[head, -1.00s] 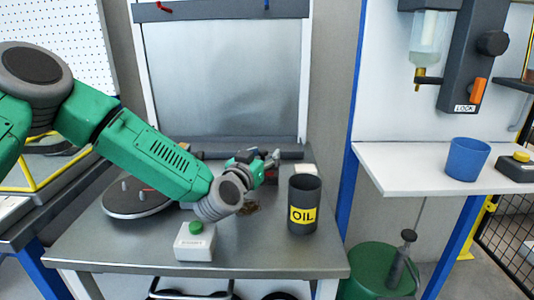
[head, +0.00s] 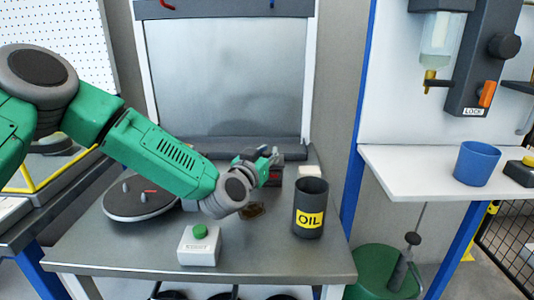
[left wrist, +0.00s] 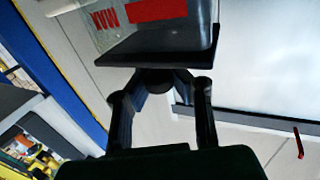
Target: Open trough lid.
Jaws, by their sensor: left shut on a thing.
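My left gripper (head: 270,158) is at the far part of the grey workbench (head: 160,252), above a small dark box with a red mark (head: 275,178), likely the trough and mostly hidden behind my arm. In the left wrist view, which looks upside down, a clear trough (left wrist: 110,22) with red MAX lettering carries a flat dark lid (left wrist: 150,48). My left gripper (left wrist: 158,88) is shut on a dark round knob (left wrist: 155,80) at the lid. I cannot tell whether the lid is apart from the trough. My right gripper is not in view.
A dark OIL can (head: 311,190) stands right of my gripper. A white box with a green button (head: 200,245) is at the front. A dark round plate (head: 130,205) lies left. A blue cup (head: 475,165) stands on the white shelf (head: 410,165) at right.

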